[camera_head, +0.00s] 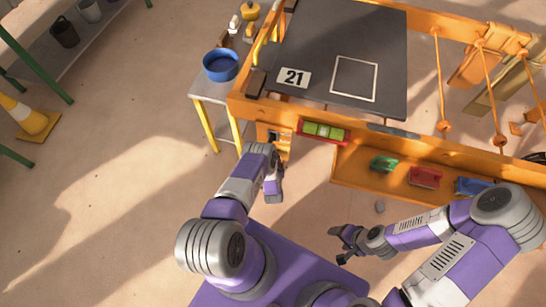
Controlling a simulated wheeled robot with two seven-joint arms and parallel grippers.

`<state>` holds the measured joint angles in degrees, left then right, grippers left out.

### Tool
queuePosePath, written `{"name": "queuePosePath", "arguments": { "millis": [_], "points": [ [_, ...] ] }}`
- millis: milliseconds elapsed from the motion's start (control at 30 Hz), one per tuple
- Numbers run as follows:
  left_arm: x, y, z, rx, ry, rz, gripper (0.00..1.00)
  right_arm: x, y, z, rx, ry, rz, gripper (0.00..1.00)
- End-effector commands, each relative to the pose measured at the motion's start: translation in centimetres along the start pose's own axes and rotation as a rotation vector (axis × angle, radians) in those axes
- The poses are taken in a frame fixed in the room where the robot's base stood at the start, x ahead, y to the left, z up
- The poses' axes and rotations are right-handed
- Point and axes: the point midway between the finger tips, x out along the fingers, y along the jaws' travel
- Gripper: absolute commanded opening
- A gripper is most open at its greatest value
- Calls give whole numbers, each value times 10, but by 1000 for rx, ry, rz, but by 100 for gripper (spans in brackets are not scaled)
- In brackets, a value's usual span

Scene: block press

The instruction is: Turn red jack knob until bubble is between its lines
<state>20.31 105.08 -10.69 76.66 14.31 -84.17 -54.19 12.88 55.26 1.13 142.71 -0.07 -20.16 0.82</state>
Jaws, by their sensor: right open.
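A yellow-green spirit level (324,131) in a red holder sits on the front of the orange press frame. Dark marks show on its vial, but the bubble is too small to place against the lines. I cannot make out the red jack knob; my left arm covers part of the frame's front left corner. My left gripper (274,192) hangs just in front of that corner, too small to tell open or shut. My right gripper (339,244) is open and empty above the floor, apart from the press and below the level in the picture.
An orange tray (345,176) on the press front holds a green piece (383,164), a red piece (425,177) and a blue piece (475,186). A small table (207,88) with a blue bowl (221,64) stands left of the press. Floor at left is mostly clear, with a cone (30,119).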

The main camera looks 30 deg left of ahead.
Motion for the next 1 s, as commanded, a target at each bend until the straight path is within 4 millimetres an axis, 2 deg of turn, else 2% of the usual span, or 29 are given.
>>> {"name": "queuePosePath", "arguments": {
  "millis": [67, 100, 233, 267, 567, 667, 1000],
  "points": [
    [0, 0, 2, 1, -3, 1, 25, 0, 0, 0, 0, 0, 0, 68],
    [0, 0, 2, 0, -3, 1, 58, 0, 0, 0, 0, 0, 0, 68],
    [0, 0, 1, 0, -3, 1, 78, 0, 0, 0, 0, 0, 0, 68],
    [0, 0, 1, 0, -3, 1, 80, 0, 0, 0, 0, 0, 0, 68],
    [-3, 0, 0, -1, -1, 1, 80, -1, 0, 0, 0, 0, 0, 68],
    [-13, 0, 0, -1, -2, 4, 80, -7, -3, 0, 0, 0, 0, 68],
    [-67, -1, 0, 0, -3, 3, 80, -28, -10, 1, 0, 0, 0, 68]
  ]
}}
